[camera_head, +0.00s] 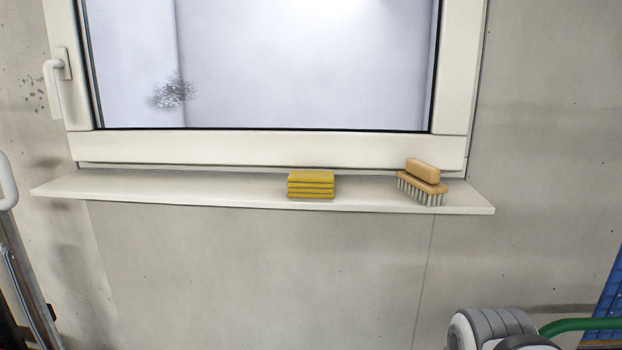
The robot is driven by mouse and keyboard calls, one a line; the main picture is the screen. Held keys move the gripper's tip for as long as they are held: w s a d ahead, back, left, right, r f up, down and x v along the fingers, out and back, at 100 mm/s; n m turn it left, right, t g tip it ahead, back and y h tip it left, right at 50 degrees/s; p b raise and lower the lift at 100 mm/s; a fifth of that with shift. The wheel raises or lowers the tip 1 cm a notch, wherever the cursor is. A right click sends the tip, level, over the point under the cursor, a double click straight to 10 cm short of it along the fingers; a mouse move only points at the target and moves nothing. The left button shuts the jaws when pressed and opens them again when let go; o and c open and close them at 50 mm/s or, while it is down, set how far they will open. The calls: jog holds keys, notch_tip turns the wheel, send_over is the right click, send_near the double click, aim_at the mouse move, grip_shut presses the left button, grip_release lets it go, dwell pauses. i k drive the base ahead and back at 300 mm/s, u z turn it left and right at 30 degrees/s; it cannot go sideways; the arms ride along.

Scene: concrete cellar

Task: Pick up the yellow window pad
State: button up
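The yellow window pad (311,185) lies on the white window sill (180,190), a little right of the sill's middle. It is a small block with several darker stripes along its front face, and its front is close to the sill's front edge. Nothing covers it. My gripper is not in view.
A wooden brush (422,178) with pale bristles stands on the sill to the right of the pad, with a gap between them. The sill left of the pad is bare. The closed window (280,148) rises behind, with a handle (56,85) at its left.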

aim_at(301, 184)
jog(key=u, duration=0.1)
jog(key=k, duration=0.55)
jog(key=z, duration=1.95)
jog(key=k, duration=0.9)
jog(key=u, duration=1.8)
jog(key=i, duration=1)
jog(key=u, duration=0.05)
